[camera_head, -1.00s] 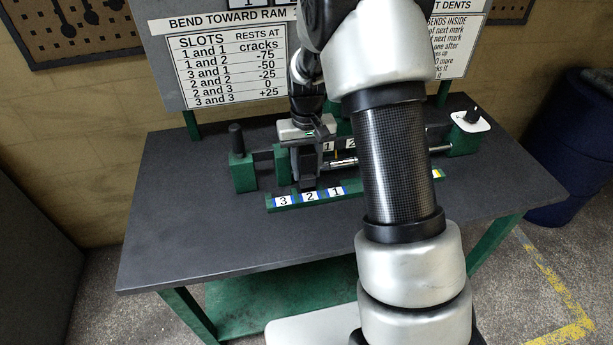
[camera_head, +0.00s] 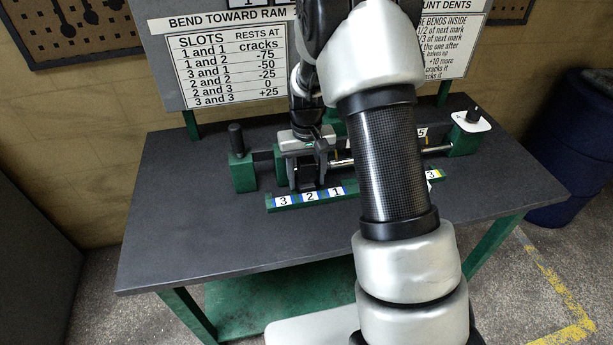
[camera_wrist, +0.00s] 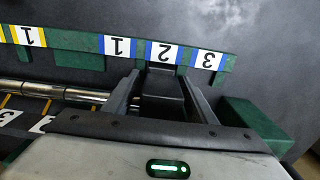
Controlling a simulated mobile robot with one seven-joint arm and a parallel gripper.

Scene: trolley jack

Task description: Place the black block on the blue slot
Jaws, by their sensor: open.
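The black block (camera_wrist: 162,86) stands at the blue-edged label 2 (camera_wrist: 164,54) in the wrist view, on or against the green rail (camera_wrist: 75,42). I cannot tell exactly how deep it sits. My gripper (camera_wrist: 160,78) is open, with one finger on each side of the block; small gaps seem to show beside it. In the head view my gripper (camera_head: 306,185) is low over the left end of the rail (camera_head: 345,192), behind the blue-edged labels 3, 2 and 1. The block is hard to tell from the dark fingers there.
A green post with a black knob (camera_head: 237,172) stands left of my gripper. A steel rod (camera_head: 437,149) runs to a green block at the right. A slot sign (camera_head: 230,65) rises behind. The dark tabletop (camera_head: 190,220) is clear in front and left.

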